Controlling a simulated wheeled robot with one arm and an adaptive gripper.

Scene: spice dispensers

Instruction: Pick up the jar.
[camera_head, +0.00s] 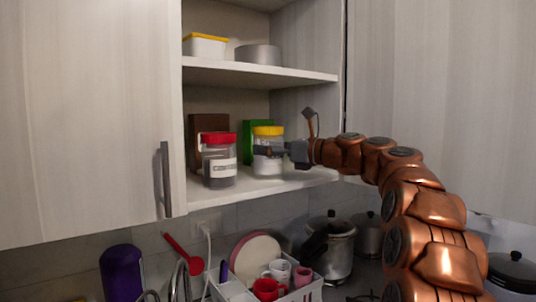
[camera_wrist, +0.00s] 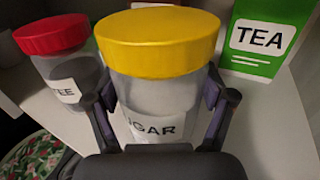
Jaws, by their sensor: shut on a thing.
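A clear jar with a yellow lid (camera_wrist: 158,42) and a white label, partly hidden but reading "GAR", stands on the lower cupboard shelf. It also shows in the head view (camera_head: 268,143). My gripper (camera_wrist: 162,100) is shut on this jar, with one finger on each side of its body below the lid. A second jar (camera_wrist: 62,58) with a red lid and a label ending in "EE" stands to the left. It also shows in the head view (camera_head: 219,160). In the head view my gripper (camera_head: 276,151) reaches the yellow-lidded jar from the right.
A green TEA box (camera_wrist: 262,38) stands behind the gripped jar, with a brown box (camera_head: 205,127) behind the red-lidded one. The upper shelf (camera_head: 240,69) is above. An open door (camera_head: 85,120) is left. A dish rack (camera_head: 240,292) and pots (camera_head: 330,245) are below.

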